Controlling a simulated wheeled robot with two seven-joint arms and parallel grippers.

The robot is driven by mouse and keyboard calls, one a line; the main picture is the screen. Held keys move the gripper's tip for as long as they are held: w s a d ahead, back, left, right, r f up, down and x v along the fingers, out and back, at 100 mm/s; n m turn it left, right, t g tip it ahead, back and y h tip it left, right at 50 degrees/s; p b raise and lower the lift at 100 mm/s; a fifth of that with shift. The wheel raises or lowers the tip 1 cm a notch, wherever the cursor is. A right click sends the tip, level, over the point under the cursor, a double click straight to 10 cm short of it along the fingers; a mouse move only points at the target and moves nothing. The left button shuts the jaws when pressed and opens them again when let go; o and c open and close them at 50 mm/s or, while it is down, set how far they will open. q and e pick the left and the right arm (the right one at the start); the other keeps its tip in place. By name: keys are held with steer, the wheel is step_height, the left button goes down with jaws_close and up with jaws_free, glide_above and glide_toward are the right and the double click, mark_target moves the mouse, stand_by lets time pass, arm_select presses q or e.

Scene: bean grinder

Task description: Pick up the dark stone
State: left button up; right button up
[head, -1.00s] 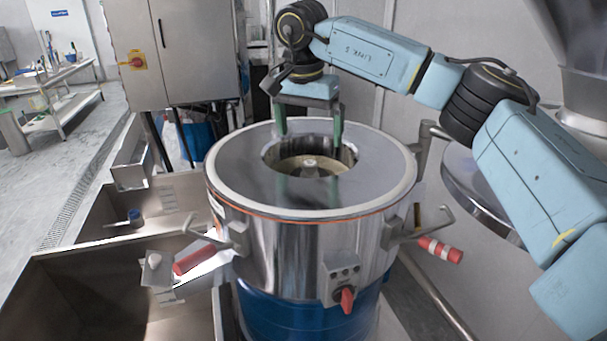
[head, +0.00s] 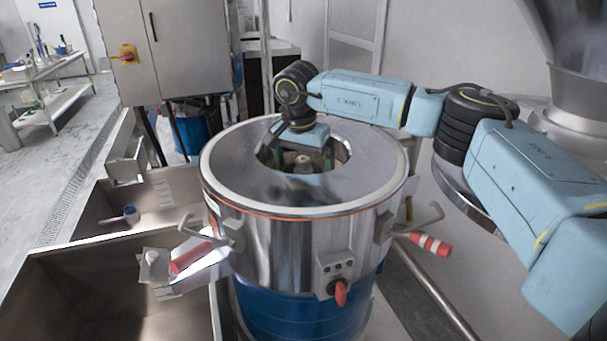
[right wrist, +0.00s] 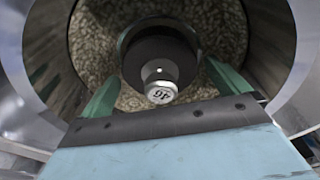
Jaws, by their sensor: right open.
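A dark round piece (right wrist: 150,56), which looks like the dark stone, sits in the middle of the grinder drum (head: 300,250). In the head view only a small part of the knob (head: 304,158) shows inside the drum's opening. My right gripper (head: 304,165) reaches down into that opening. In the right wrist view its green fingers (right wrist: 163,80) are open, one on each side of the dark piece. I cannot tell whether they touch it. My left gripper is not in view.
The drum's wide metal rim (head: 240,185) surrounds the opening close to my right gripper. Speckled, grainy material (right wrist: 95,50) rings the dark piece. A steel sink (head: 100,290) stands at the left.

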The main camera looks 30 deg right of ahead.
steer(key=c, duration=1.3)
steer(key=shift+r, duration=0.1)
